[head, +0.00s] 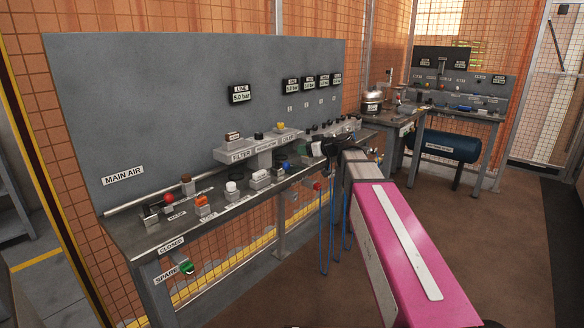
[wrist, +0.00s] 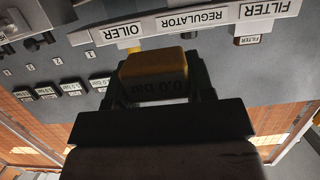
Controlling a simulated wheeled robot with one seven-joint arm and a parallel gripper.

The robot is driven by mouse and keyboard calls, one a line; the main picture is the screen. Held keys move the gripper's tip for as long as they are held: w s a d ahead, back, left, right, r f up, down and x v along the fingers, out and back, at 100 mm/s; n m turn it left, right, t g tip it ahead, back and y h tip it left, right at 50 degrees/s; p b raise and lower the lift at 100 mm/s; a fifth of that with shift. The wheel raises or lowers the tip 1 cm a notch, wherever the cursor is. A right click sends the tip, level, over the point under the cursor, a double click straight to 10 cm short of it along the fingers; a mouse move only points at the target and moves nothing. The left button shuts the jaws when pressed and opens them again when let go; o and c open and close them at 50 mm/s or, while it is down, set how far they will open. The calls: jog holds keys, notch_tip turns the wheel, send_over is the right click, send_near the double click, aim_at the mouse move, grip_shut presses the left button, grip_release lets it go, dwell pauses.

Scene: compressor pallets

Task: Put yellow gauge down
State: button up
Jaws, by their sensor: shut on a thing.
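The yellow gauge (wrist: 158,68) is between the fingers of my gripper (wrist: 155,82) in the wrist view. It has a yellow-orange body and a dark face reading 0.0 bar, which appears upside down. My gripper is shut on it. In the head view, my dark gripper (head: 328,148) is over the right part of the long bench, near the hanging blue hoses. I cannot make out the gauge there.
The grey bench (head: 130,238) carries several small coloured fittings. A raised block bears the labels FILTER (head: 241,155), REGULATOR and OILER. A grey back panel (head: 180,110) stands behind. A second bench (head: 465,112) and blue tank (head: 450,146) stand at the back right. Floor on the right is clear.

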send_over(292, 169)
jog(key=f, duration=0.5)
jog(key=shift+s+f, duration=0.2)
jog(key=shift+f, duration=2.15)
jog(key=o, duration=1)
